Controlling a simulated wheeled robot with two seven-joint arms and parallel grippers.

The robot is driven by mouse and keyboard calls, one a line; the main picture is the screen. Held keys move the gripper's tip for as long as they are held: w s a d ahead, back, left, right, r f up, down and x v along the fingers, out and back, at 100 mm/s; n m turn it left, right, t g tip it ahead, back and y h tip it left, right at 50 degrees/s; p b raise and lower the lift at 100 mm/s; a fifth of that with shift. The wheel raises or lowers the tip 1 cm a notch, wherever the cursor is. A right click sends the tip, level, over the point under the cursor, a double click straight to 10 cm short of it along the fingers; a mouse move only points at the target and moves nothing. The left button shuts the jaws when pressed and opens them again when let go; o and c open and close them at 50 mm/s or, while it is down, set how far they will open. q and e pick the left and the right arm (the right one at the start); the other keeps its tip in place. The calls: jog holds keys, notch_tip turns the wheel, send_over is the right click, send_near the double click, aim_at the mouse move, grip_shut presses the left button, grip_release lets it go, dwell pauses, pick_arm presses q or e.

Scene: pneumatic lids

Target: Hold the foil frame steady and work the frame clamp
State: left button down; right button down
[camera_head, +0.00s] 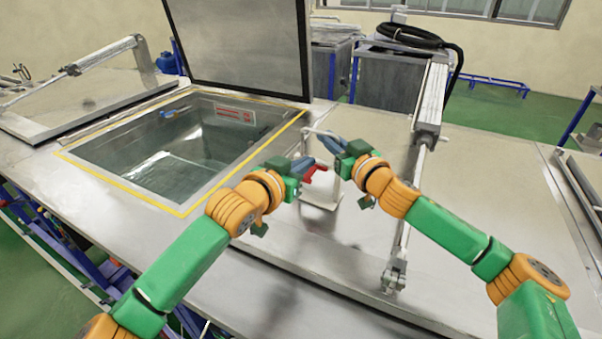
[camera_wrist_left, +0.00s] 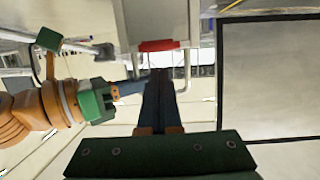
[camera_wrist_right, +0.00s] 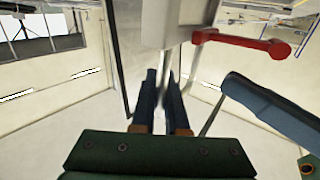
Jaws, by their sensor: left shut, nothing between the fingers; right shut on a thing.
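A thin pale metal frame (camera_head: 312,131), seemingly the foil frame, rises from a small upright plate (camera_head: 322,197) on the table. The clamp's red handle (camera_head: 317,170) is beside it, and this handle also shows below a grey block in the left wrist view (camera_wrist_left: 158,45) and right wrist view (camera_wrist_right: 240,42). My right gripper (camera_head: 325,141) is shut at the top of the thin frame; its fingers hide the grip point. My left gripper (camera_head: 310,161) is shut and empty close to the red handle; I cannot tell whether they touch.
An open water tank (camera_head: 185,165) with a yellow border lies left of the grippers. Its dark-edged lid (camera_head: 240,45) stands open behind. A pneumatic cylinder (camera_head: 430,98) with a long rod stands right. My two wrists are close together.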

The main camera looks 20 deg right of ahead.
pick_arm(q)
jog(key=shift+s+a+f, duration=0.15)
jog(key=shift+a+f, duration=0.1)
jog(key=shift+f, duration=0.2)
jog(key=shift+s+a+f, duration=0.15)
jog(key=shift+a+f, duration=0.1)
jog(key=shift+f, duration=0.2)
jog(key=shift+f+t+h, duration=0.25)
jog(key=shift+t+h, duration=0.05)
jog(key=shift+s+a+f+h, duration=0.1)
jog(key=shift+f+h, duration=0.2)
jog(key=shift+f, duration=1.65)
